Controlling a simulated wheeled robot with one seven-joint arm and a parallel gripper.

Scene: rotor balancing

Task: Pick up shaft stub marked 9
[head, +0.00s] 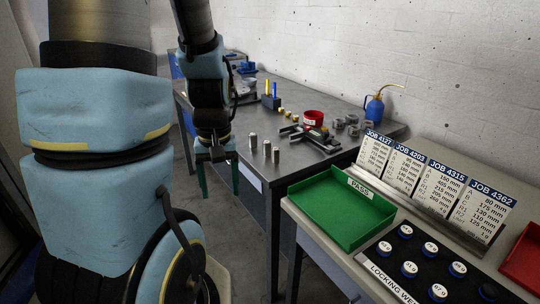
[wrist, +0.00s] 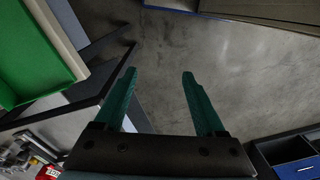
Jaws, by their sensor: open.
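Several small grey metal cylinders, which look like shaft stubs, stand upright near the front left edge of the dark workbench (head: 322,160) in the head view; one (head: 253,142) is at the left and another (head: 276,156) at the right. No number can be read on them, so I cannot tell which is marked 9. My gripper (head: 218,180) hangs left of these cylinders, beside the bench edge. In the wrist view my gripper (wrist: 160,76) has its green fingers apart, with only bare floor between them.
A green PASS tray (head: 345,213) and labelled weights (head: 405,231) lie on the nearer bench, with job cards (head: 428,180) behind. The floor below my gripper is clear.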

